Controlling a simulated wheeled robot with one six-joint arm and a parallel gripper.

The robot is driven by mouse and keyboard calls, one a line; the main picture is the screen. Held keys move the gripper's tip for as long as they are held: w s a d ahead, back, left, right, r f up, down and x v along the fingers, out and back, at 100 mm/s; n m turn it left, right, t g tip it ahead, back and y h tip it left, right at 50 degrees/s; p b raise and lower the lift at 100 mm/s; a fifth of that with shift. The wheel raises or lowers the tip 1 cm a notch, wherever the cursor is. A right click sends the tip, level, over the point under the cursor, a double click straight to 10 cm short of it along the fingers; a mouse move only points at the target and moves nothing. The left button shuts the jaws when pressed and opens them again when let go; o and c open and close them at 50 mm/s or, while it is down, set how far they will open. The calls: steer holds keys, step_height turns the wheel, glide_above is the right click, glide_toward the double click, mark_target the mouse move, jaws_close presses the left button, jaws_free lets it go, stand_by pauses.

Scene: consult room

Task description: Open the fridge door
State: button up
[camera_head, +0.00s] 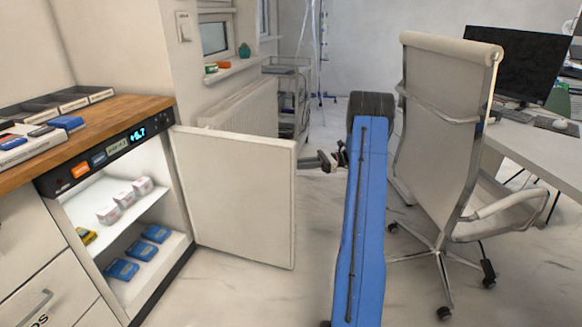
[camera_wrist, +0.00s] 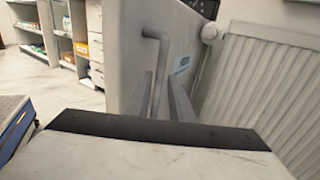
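The fridge (camera_head: 135,215) is a lit under-counter unit at the left of the head view. Its white door (camera_head: 240,200) stands wide open, its inner side towards the head camera. In the wrist view the door's face (camera_wrist: 120,45) carries a grey bent handle (camera_wrist: 157,45), which runs down between or beside my fingers. My gripper (camera_head: 326,161) is just right of the door's free edge, at the handle side. The door partly hides this area in the head view. Whether the fingers are closed around the handle or apart from it I cannot tell.
Inside the fridge are white boxes (camera_head: 109,214) and blue boxes (camera_head: 122,270). An office chair (camera_head: 440,130) and a desk (camera_head: 545,150) stand to the right. A radiator (camera_head: 245,108) and a trolley (camera_head: 290,68) are behind the door. The floor in front of the door is clear.

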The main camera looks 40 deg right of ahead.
steer(key=v, duration=1.2)
steer(key=shift+d, duration=0.3)
steer(key=shift+s, duration=0.1)
